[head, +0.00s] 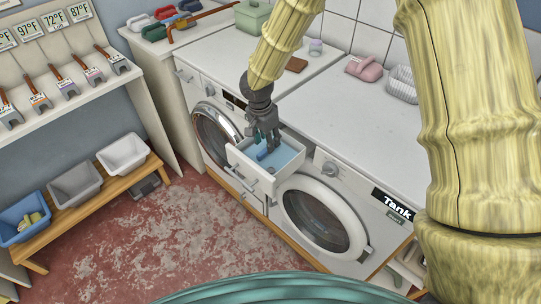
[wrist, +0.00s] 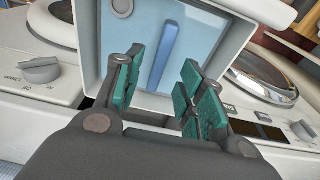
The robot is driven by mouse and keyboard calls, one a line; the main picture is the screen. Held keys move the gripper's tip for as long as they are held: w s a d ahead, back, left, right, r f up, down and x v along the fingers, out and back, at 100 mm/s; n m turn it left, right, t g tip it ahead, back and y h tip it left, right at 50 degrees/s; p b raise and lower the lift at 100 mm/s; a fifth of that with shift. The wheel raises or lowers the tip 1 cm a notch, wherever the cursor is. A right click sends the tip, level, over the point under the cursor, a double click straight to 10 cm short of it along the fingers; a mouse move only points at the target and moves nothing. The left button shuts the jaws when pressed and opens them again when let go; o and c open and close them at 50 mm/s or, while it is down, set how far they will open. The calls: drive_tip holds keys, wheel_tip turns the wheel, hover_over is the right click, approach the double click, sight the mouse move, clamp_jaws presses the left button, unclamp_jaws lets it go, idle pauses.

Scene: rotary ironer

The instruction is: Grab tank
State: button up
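An open white drawer-like tank (head: 246,170) with a light-blue inside juts from the front between two white machines. A raised blue bar (wrist: 165,55) runs along its inside in the wrist view, where the tank's pale rim (wrist: 88,40) also shows. My gripper (head: 266,143) points down over the tank, with its dark fingers at or just inside the opening in the head view. In the wrist view my gripper (wrist: 163,92) has its green-padded fingers apart, with the bar showing between and beyond them. I cannot tell whether they touch it. A "Tank" label (head: 397,205) is on the right machine.
Round doors (head: 325,215) and (head: 215,133) flank the tank. The machine top (head: 350,110) holds a pink item (head: 364,68) and a white basket (head: 402,88). Bins stand on a wooden bench (head: 95,205) at left. The red floor (head: 150,240) in front is clear.

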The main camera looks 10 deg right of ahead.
sight(270, 156)
drive_tip(key=shift+w+d+f+p, duration=0.15)
drive_tip(key=shift+f+p, duration=0.5)
drive_tip(key=shift+f, duration=1.05)
clamp_jaws()
drive_tip(key=shift+r, duration=0.1)
